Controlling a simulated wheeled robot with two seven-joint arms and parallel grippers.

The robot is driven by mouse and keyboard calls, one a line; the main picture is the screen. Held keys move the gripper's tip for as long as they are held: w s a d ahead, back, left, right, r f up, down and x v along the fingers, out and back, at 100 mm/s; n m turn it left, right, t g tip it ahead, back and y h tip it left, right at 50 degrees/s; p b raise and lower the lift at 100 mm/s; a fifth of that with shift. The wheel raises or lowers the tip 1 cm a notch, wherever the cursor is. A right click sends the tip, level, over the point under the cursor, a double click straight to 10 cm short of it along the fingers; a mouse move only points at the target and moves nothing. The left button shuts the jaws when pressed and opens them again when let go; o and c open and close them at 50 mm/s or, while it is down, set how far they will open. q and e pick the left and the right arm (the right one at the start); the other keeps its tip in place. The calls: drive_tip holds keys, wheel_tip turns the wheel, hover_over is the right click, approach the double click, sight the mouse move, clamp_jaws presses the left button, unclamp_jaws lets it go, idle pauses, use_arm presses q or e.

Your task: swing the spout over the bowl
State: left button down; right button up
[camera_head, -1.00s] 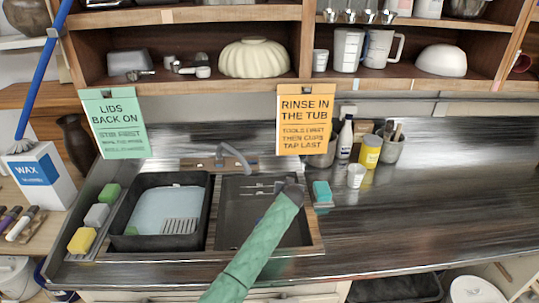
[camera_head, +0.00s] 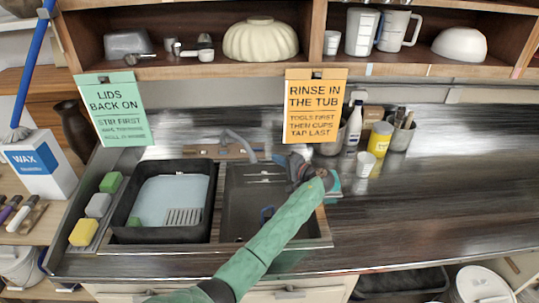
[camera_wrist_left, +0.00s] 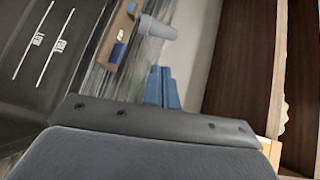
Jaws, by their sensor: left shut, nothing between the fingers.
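The grey curved spout (camera_head: 241,144) stands at the back of the sink, on a wooden strip, its tip near the back edge of the dark right sink bowl (camera_head: 240,205). In the left wrist view, a grey rounded piece that looks like the spout (camera_wrist_left: 157,27) lies beyond the fingertips. My left gripper (camera_head: 281,159) is shut and empty, above the back right of that bowl, to the right of the spout and apart from it. Its blue fingers (camera_wrist_left: 165,88) show together in the wrist view. My right gripper is not in view.
A black tub (camera_head: 125,205) fills the left sink side. Sponges (camera_head: 97,205) line its left edge. A teal sponge (camera_head: 333,184) is beside my gripper. An orange sign (camera_head: 315,105) hangs behind it. A white cup (camera_head: 365,163) and bottles stand right; the counter's right part is clear.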

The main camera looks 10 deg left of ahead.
use_arm(q)
drive_tip(key=x, duration=0.9)
drive_tip(key=shift+a+p, duration=0.2)
drive_tip(key=shift+p, duration=0.1)
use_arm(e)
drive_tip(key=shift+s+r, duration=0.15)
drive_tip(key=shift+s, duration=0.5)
use_arm(q)
drive_tip(key=shift+w, duration=0.15)
